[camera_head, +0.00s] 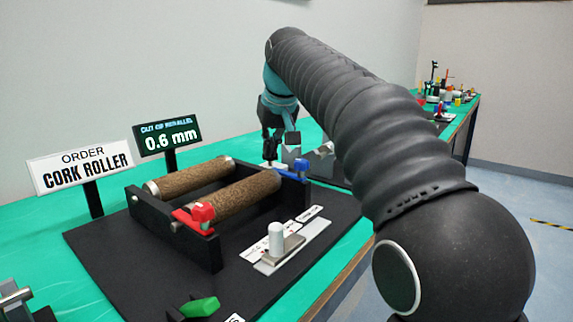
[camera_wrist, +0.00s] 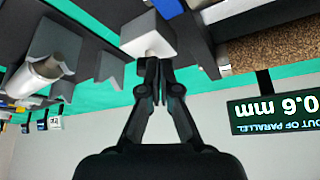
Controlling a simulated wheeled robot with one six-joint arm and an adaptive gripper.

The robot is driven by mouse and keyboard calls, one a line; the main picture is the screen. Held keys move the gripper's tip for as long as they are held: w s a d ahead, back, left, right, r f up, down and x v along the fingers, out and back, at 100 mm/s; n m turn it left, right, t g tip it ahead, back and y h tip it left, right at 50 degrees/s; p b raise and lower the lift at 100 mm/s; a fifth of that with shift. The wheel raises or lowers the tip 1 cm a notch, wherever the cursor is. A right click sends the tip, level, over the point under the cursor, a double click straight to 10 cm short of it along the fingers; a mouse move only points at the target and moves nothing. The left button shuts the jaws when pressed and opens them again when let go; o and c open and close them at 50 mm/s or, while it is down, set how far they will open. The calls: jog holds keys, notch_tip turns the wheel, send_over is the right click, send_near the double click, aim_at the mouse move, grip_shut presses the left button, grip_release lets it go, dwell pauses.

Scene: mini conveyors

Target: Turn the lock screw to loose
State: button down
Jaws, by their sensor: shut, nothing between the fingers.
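I cannot tell from the markings which part is the lock screw. My gripper (camera_head: 270,158) is shut and empty, pointing down at the far end of the frame, left of the blue knob. In the wrist view my gripper (camera_wrist: 158,68) has its fingertips together beside a pale grey block (camera_wrist: 147,35); contact is unclear. A blue part (camera_wrist: 168,7) shows behind that block.
Two cork rollers (camera_head: 246,193) lie in the black frame. A grey post (camera_head: 276,238) stands on a labelled slide plate to the right. A display (camera_head: 168,136) reads 0.6 mm, beside an order sign (camera_head: 82,166). A green part (camera_head: 200,307) lies at the front.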

jog(key=shift+f+b, duration=0.35)
jog(key=shift+f, duration=0.45)
jog(key=shift+w, duration=0.15)
jog(key=shift+w+d+r+p, duration=0.1)
jog(key=shift+w+d+p, duration=0.1)
jog(key=shift+d+p, duration=0.95)
jog(key=shift+w+d+p, duration=0.1)
jog(key=shift+w+p, duration=0.2)
jog(key=shift+p, duration=0.45)
dwell(0.3)
jog(key=shift+s+d, duration=0.25)
jog(key=shift+s, duration=0.05)
jog(key=shift+r, duration=2.95)
